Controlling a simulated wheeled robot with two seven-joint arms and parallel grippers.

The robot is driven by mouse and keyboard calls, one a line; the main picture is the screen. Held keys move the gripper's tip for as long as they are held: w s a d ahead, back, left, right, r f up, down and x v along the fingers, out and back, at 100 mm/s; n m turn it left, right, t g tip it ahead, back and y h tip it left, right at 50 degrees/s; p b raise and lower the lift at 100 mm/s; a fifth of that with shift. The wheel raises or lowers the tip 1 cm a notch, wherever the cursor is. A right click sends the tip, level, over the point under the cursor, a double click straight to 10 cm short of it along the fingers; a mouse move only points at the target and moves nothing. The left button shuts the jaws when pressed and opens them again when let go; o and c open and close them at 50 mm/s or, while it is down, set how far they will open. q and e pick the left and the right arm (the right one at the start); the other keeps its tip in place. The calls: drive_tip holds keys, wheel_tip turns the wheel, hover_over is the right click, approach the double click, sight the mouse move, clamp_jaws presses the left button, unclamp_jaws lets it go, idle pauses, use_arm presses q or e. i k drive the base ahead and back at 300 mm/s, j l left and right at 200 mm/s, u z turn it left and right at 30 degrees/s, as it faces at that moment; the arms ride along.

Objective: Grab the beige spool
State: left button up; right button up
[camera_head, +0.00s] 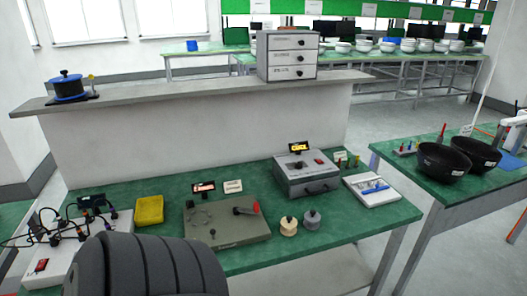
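The beige spool (288,228) stands upright on the green work table (345,226), near its front edge, with a dark knob or pin on top. A grey spool (312,220) of similar shape stands close to its right. Neither of my grippers shows in the head view. A dark ribbed part, likely my own arm, fills the bottom left and hides part of the table's front.
Left of the spools lies a grey-brown plate (226,228) with a red-tipped lever. Behind them stands a grey box (306,176) with a handle. A white tray (382,190) lies to the right, and a yellow tray (149,211) to the left. Wires run at far left.

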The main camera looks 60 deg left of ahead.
sight(289, 224)
drive_tip(key=u, duration=1.5)
